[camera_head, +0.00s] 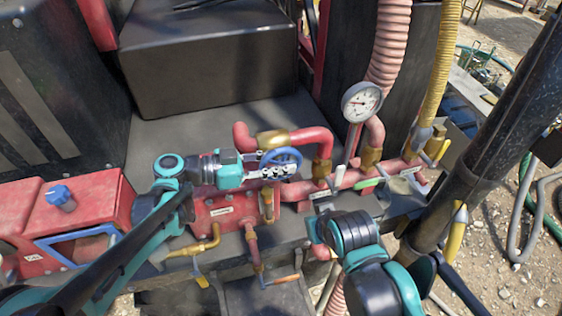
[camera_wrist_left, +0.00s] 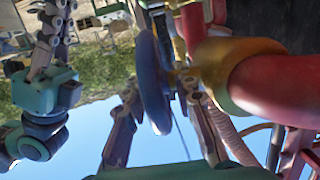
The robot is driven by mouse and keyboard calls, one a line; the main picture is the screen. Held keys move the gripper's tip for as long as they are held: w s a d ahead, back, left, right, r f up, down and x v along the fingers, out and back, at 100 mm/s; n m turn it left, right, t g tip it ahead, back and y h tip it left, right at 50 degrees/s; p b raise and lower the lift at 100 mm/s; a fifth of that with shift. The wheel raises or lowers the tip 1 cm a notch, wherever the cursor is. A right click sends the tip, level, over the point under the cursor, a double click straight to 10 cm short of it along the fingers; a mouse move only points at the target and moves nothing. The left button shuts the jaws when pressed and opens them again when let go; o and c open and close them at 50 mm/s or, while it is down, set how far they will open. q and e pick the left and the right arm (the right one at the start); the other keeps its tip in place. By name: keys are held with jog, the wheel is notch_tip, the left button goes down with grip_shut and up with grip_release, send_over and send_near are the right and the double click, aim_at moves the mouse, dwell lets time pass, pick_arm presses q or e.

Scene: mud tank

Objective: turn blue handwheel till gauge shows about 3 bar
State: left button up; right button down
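The blue handwheel (camera_head: 281,157) sits on a brass valve in the red pipework. My left gripper (camera_head: 277,172) is at the wheel. In the left wrist view the wheel (camera_wrist_left: 152,82) is seen nearly edge-on between the fingers of my left gripper (camera_wrist_left: 160,105). The fingers stand apart, one on each side, with a visible gap on the right side. The round white gauge (camera_head: 361,102) stands right of the wheel on the pipe. Its dark needle is too small to read. My right arm is at the lower middle; its gripper (camera_wrist_left: 50,25) shows at upper left in the left wrist view, finger gap unclear.
A red pipe with a brass collar (camera_head: 273,141) arches behind the wheel. A green-handled lever (camera_head: 368,183) and a yellow-handled lever (camera_head: 442,150) are on the manifold to the right. A black post (camera_head: 490,130) stands at the right. A blue knob (camera_head: 60,197) is on a red box at the left.

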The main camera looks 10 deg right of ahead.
pick_arm(q)
jog(key=shift+a, duration=0.1)
jog(key=a+r, duration=0.2)
jog(key=a, duration=0.9)
jog(key=shift+s+a, duration=0.2)
jog(key=shift+a, duration=0.15)
